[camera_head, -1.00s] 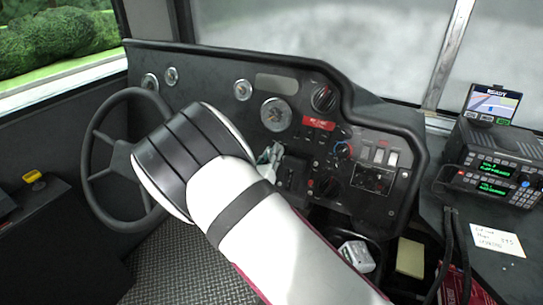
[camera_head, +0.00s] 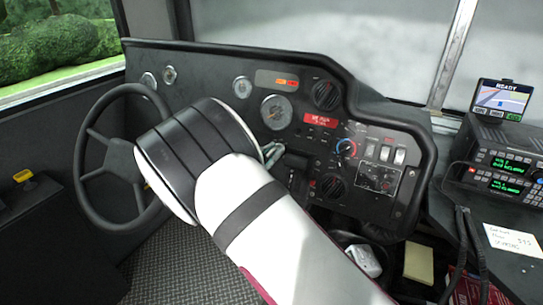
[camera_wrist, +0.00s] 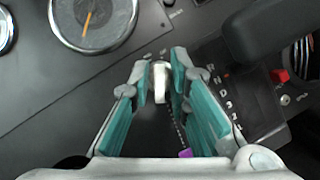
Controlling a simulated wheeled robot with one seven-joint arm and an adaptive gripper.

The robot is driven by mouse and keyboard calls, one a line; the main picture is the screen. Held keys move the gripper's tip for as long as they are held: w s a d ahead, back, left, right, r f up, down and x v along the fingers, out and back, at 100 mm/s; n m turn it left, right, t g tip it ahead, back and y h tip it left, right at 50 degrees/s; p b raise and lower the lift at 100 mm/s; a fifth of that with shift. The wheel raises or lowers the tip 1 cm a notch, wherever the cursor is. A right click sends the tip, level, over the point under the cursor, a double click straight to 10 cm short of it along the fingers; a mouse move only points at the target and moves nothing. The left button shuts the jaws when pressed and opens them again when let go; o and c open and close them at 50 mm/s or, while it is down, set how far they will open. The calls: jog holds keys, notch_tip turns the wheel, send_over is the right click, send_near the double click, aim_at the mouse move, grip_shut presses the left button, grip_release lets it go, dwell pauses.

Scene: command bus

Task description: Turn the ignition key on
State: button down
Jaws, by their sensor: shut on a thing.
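The ignition key (camera_wrist: 160,82) is a pale, upright piece on the dark dash panel, between my fingertips in the wrist view. My gripper (camera_wrist: 162,75) has teal pads on both sides of it and is shut on it. In the head view only a small part of my gripper (camera_head: 273,153) shows past my white and black arm, and the key is hidden there. A warning-light strip (camera_head: 277,81) above the speedometer shows lit orange and red lamps.
The steering wheel (camera_head: 122,158) is left of my arm. A gear selector with a lettered scale (camera_wrist: 222,92) lies right of my fingers, and a round gauge (camera_wrist: 93,22) with an orange needle is at upper left. A radio (camera_head: 500,160) sits far right.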

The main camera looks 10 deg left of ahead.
jog(key=shift+m, duration=0.8)
jog(key=c, duration=1.8)
grip_release()
jog(key=shift+a, duration=0.1)
jog(key=v, duration=1.2)
jog(key=shift+w+a+r, duration=0.1)
jog(key=shift+a, duration=0.05)
